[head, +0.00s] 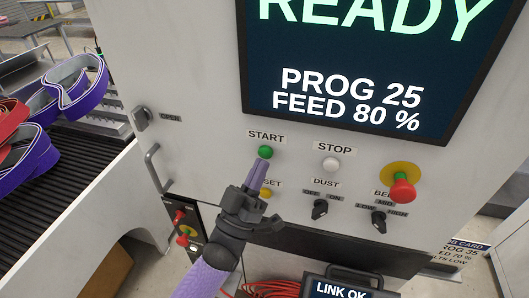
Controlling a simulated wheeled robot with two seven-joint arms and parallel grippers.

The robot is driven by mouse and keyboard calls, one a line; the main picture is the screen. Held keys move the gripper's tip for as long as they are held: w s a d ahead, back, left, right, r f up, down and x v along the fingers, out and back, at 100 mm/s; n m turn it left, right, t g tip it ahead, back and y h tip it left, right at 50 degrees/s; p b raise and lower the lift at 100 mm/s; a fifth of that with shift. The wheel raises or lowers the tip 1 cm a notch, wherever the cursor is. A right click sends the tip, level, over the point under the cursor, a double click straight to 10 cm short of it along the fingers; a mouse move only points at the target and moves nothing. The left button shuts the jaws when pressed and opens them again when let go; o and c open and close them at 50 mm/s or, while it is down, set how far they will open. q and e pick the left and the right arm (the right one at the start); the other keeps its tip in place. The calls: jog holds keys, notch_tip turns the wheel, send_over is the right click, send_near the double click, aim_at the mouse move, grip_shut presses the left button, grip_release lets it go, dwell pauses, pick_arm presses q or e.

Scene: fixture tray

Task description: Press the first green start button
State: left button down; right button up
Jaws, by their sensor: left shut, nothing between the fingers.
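The green START button (265,152) sits on the light machine panel, under its START label and below the screen. My left gripper (261,162) is shut and empty. Its fingertips point up at the green button and lie just below it in the head view. I cannot tell whether they touch it. The gripper partly hides a yellow button (266,193) and its label. My right gripper is not in view.
A white STOP button (330,164) is right of START. Two black knobs (320,209) and a red emergency button (402,190) sit lower right. The screen (350,85) reads READY, PROG 25. A door handle (154,168) juts out at left. Purple loops (75,88) lie on a conveyor.

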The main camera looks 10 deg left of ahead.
pick_arm(q)
jog(key=shift+w, duration=0.1)
jog(key=shift+w+b, duration=0.3)
jog(key=shift+w, duration=0.05)
jog(key=shift+w+b, duration=0.3)
jog(key=shift+w, duration=0.15)
dwell(0.6)
jog(key=shift+s, duration=0.1)
jog(key=shift+s+p, duration=0.5)
jog(key=shift+s, duration=0.25)
jog(key=s+p, duration=0.2)
jog(key=s, duration=0.3)
jog(key=shift+a, duration=0.1)
